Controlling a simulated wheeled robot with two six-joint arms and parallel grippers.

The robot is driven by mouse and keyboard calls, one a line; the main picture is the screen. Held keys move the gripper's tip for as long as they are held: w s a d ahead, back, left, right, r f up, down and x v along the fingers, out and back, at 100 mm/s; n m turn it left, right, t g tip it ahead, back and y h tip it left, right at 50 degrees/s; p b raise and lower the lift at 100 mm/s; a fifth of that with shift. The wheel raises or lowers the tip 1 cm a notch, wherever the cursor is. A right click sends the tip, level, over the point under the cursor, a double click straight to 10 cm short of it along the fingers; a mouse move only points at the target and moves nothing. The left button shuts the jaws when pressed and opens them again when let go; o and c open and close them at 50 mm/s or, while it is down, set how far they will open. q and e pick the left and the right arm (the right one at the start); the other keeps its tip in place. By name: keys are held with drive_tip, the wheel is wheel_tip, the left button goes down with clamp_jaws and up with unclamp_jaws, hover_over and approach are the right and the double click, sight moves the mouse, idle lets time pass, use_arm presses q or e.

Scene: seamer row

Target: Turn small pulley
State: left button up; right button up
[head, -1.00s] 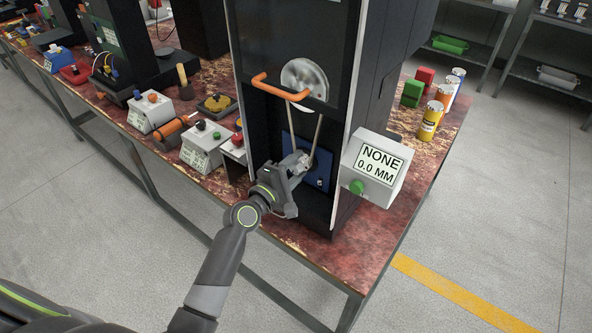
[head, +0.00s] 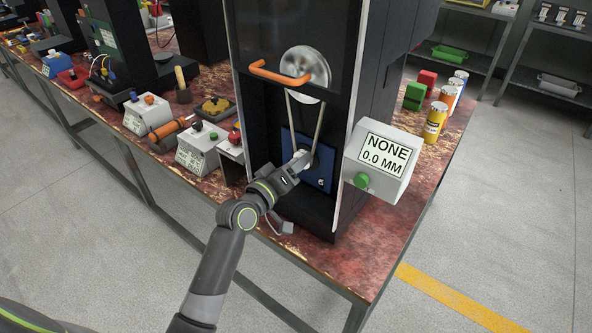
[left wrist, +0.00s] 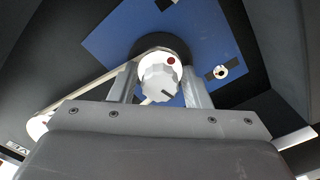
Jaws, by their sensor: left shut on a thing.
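The small pulley shows in the left wrist view as a pale ribbed knob (left wrist: 160,80) with a dark mark, in front of a disc with a red dot. It sits on the blue plate (head: 318,178) low in the machine. A pale belt (head: 319,125) runs from it up to the large silver pulley (head: 305,72). My left gripper (head: 302,158) is shut on the knob, with one finger on each side of it in the left wrist view (left wrist: 160,90). In the head view the gripper hides most of the small pulley. My right gripper is not in view.
An orange handle (head: 286,76) crosses in front of the large pulley. A display box (head: 382,160) reading "NONE 0.0 MM", with a green button, stands close at the right. Grey boxes (head: 198,148) and tools crowd the bench at the left. Several cans (head: 435,122) stand at the right.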

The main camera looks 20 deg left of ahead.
use_arm(q)
drive_tip(key=m+b, duration=0.2)
drive_tip(key=m, duration=0.1)
drive_tip(key=shift+f+m, duration=0.1)
drive_tip(key=shift+m, duration=0.3)
drive_tip(key=shift+m+b, duration=0.35)
drive_tip(key=shift+m, duration=0.35)
drive_tip(key=o, duration=0.7)
drive_tip(key=shift+s, duration=0.1)
